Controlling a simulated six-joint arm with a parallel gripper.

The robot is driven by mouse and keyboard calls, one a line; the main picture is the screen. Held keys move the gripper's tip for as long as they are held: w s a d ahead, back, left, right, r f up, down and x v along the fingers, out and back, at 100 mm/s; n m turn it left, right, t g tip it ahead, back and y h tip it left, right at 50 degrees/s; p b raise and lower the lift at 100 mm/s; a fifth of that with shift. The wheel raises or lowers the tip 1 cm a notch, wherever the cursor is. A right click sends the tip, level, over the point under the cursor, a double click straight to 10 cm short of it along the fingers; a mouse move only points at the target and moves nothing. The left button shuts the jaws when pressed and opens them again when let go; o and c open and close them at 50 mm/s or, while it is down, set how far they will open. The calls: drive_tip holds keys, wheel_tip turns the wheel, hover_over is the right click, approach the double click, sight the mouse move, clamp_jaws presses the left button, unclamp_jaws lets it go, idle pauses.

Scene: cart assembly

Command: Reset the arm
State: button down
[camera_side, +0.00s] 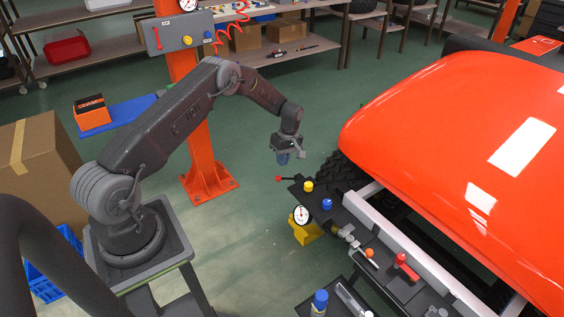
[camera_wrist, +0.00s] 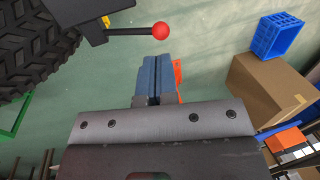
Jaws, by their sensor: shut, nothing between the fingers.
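My gripper (camera_side: 283,157) hangs at the end of my arm in the side view, pointing down over the open green floor. It is left of the orange vehicle (camera_side: 458,112) and apart from the dark panel beside it. In the wrist view the two blue fingers of my gripper (camera_wrist: 152,62) are together, with nothing between them. A lever with a red ball knob (camera_wrist: 160,30) shows above the fingers in the wrist view, and the red-tipped lever (camera_side: 279,178) is just below my gripper in the side view.
The dark panel carries a yellow knob (camera_side: 308,186), a blue knob (camera_side: 327,204) and a dial gauge (camera_side: 301,215). A black tyre (camera_wrist: 36,48) is close by at the wrist view's upper left. An orange post (camera_side: 203,150) stands behind my arm. A cardboard box (camera_wrist: 268,90) is at right.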

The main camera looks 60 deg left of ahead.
drive_tip(key=s+d+r+m+t, duration=0.1)
drive_tip(key=s+d+r+m, duration=0.2)
drive_tip(key=r, duration=0.7)
drive_tip(key=d+r+m+t, duration=0.1)
drive_tip(key=d+r+m, duration=0.1)
drive_tip(key=d+r, duration=0.5)
drive_tip(key=s+d+r+m+t, duration=0.2)
drive_tip(key=d+r+m, duration=0.1)
drive_tip(key=r, duration=0.9)
drive_tip(key=s+d+r+m+t, duration=0.2)
drive_tip(key=s+d+r+m, duration=0.4)
drive_tip(key=s, duration=0.5)
drive_tip(key=s+d+r+m+t, duration=0.1)
drive_tip(key=s+d+m, duration=0.3)
drive_tip(key=s, duration=0.8)
drive_tip(key=shift+s+d+r+t, duration=0.2)
drive_tip(key=shift+s+t, duration=0.1)
drive_tip(key=shift+t, duration=0.2)
